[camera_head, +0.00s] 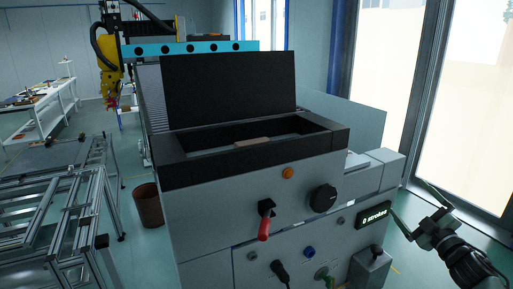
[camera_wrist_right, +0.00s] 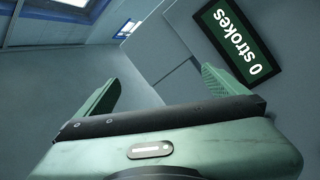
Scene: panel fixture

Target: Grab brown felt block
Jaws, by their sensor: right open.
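The brown felt block (camera_head: 252,142) lies inside the open black-rimmed bin on top of the grey machine; only its upper part shows above the front rim. My right gripper (camera_head: 408,207) is at the right of the head view, beside the machine and well to the right of and below the block. It is open and empty, and its two spread fingers also show in the right wrist view (camera_wrist_right: 160,88). The block is not in the wrist view. My left gripper is not in view.
The black lid (camera_head: 229,85) stands raised behind the bin. The front panel has a red-handled lever (camera_head: 264,222), a black knob (camera_head: 323,199), an orange button (camera_head: 288,173) and a "0 strokes" display (camera_head: 374,217). A metal frame stands at left, near a brown bucket (camera_head: 148,205).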

